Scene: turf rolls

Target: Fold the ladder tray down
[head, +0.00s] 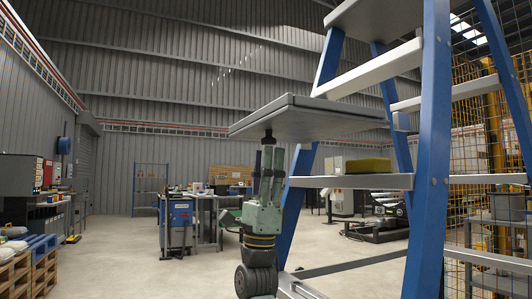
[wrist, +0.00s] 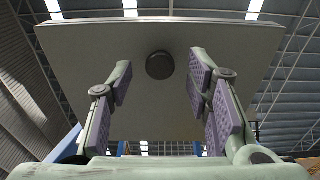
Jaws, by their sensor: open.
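The ladder tray (head: 310,120) is a flat grey board that sticks out level from the blue ladder (head: 430,150) in the head view. In the wrist view the tray's underside (wrist: 100,45) fills the upper middle. A round dark knob (wrist: 160,65) hangs from the underside. My gripper (head: 269,150) points straight up beneath the tray's left part in the head view. In the wrist view my gripper (wrist: 160,85) is open, with one purple-padded finger on each side of the knob and a visible gap to it. Whether the fingertips touch the tray cannot be told.
A yellow mesh fence (head: 472,130) stands behind the ladder at right. Workbenches (head: 190,215) stand further back.

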